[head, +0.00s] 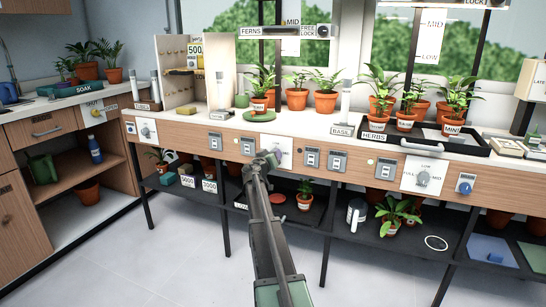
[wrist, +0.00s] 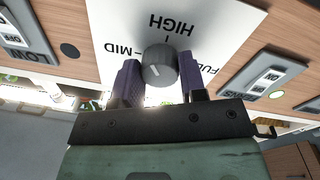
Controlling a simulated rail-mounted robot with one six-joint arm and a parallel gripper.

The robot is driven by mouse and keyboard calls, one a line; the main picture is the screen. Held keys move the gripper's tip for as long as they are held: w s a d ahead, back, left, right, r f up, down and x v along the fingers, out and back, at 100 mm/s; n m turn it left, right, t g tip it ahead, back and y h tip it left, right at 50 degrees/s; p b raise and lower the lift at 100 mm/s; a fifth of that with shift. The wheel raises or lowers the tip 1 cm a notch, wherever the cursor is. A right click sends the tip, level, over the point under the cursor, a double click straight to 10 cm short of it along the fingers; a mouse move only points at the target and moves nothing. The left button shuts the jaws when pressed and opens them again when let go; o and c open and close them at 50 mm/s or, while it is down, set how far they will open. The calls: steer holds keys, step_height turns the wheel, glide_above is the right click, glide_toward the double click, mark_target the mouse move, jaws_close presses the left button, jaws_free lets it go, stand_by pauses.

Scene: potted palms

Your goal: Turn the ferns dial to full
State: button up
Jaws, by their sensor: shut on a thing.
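My gripper (wrist: 160,88) is shut on a round grey dial knob (wrist: 159,62), one dark finger on each side. The knob sits on a white plate (wrist: 120,20) that reads upside down in the wrist view: HIGH beyond the knob, MID to the left, and part of FULL to the right. A short pale mark shows on the knob's face; which label it indicates is unclear. In the head view my gripper (head: 272,158) is at the dial plate (head: 258,146) on the bench front. A FERNS sign (head: 250,31) hangs above this part of the bench. No ferns label is readable on this plate.
Another dial (head: 424,178) is farther right, and one (head: 146,131) is at the far left. Potted plants stand on the bench (head: 225,122) above. Floor in front is clear.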

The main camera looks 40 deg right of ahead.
steer(key=m+p, duration=0.1)
steer(key=m, duration=0.9)
steer(key=m+y, duration=0.1)
steer(key=m, duration=1)
steer(key=shift+w+r+m+p, duration=0.1)
steer(key=shift+r+m+p, duration=0.1)
steer(key=shift+m+p, duration=0.15)
steer(key=o, duration=0.9)
steer(key=v, duration=1.1)
